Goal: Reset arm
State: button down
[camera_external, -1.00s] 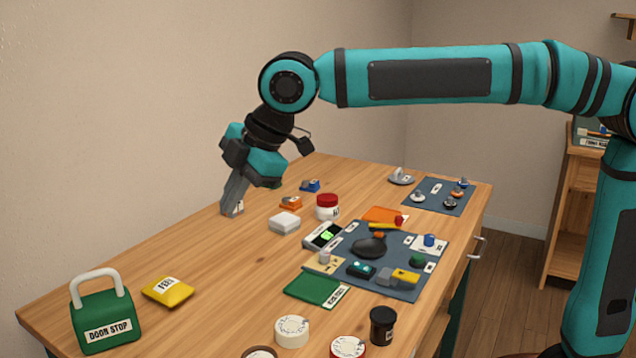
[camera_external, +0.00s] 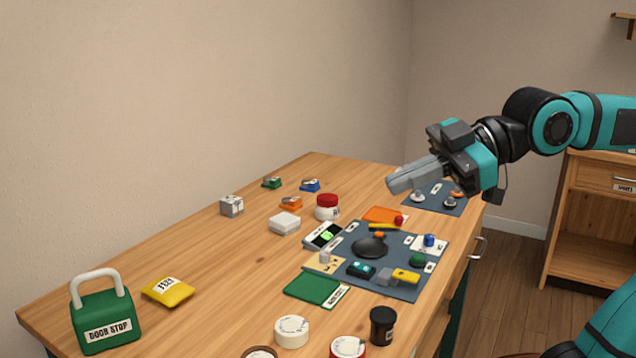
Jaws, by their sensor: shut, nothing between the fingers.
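My gripper (camera_external: 392,186) is at the right, in the air above the far right part of the wooden table (camera_external: 215,275). Its grey fingers point left and slightly down. They are shut with nothing between them. Part of the dark blue mat (camera_external: 440,206) at the far right is hidden behind the gripper. My arm reaches in from the right edge of the picture.
A grey cube (camera_external: 232,205), a white box (camera_external: 284,223) and a red-lidded jar (camera_external: 327,207) stand on the table. A larger mat (camera_external: 405,290) holds several small items. A green door stop (camera_external: 106,320) and yellow packet (camera_external: 167,291) are front left. A shelf (camera_external: 590,215) stands behind right.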

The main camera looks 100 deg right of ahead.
jog(key=s+a+f+m+t+y, duration=0.1)
jog(key=s+a+t, duration=0.2)
jog(key=s, duration=0.8)
jog(key=shift+s+a+f+m+t, duration=0.2)
jog(key=shift+a+f+m+t, duration=0.15)
jog(key=shift+a, duration=0.3)
